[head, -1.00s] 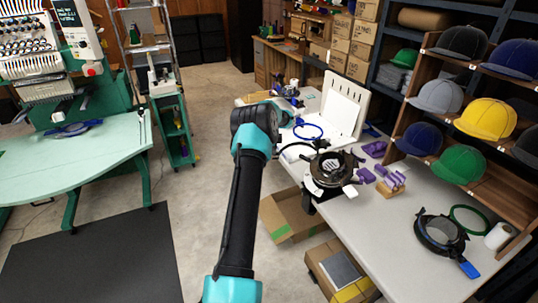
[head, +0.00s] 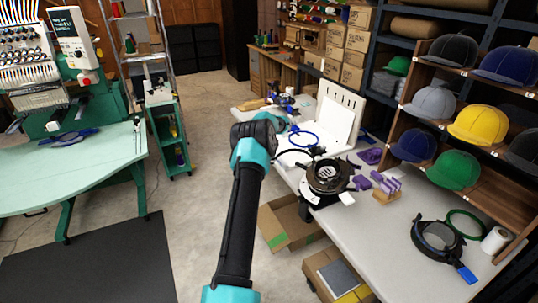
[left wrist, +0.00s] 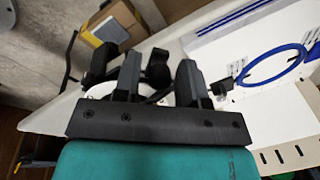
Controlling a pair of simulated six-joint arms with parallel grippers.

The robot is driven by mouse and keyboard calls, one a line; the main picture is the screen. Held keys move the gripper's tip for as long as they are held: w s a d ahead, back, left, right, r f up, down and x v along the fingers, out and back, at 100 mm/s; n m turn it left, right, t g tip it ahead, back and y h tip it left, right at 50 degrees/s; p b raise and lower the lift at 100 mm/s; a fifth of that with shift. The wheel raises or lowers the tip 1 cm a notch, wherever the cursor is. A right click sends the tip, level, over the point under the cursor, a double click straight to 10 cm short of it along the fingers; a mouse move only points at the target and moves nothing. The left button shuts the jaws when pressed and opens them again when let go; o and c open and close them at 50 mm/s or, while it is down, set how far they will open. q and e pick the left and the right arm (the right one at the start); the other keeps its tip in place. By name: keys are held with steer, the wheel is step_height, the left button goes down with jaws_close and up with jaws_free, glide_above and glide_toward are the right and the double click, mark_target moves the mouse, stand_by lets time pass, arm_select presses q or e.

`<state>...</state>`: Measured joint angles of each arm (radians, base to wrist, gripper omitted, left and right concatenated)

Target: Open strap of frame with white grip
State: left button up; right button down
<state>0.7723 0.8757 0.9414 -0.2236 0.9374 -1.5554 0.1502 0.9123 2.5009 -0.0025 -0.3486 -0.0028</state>
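The frame with the white grip is a round black cap frame (head: 328,175) on a black stand near the left edge of the grey table. Its white grip (head: 347,198) points to the lower right. I cannot tell the strap's state at this size. My left arm reaches up the middle of the head view, short of the frame and left of it; its gripper is hidden there. In the left wrist view, my left gripper (left wrist: 160,82) has its two fingers apart, with dark parts behind them that I cannot clearly make out. My right gripper is not in view.
A second black frame with a blue grip (head: 466,273) lies farther right on the table (head: 380,228). Purple clips (head: 388,184), a white board (head: 336,112) and a blue hoop (head: 303,139) are near the first frame. Open cardboard boxes (head: 284,232) stand below the edge.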

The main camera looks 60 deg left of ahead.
arm_select(q)
steer(key=shift+o, duration=0.6)
step_height(320, 180, up, 17)
steer(key=s+d, duration=0.1)
steer(key=s, duration=0.1)
steer(key=shift+s+r, duration=0.15)
steer(key=shift+s, duration=0.2)
steer(key=shift+d, duration=0.1)
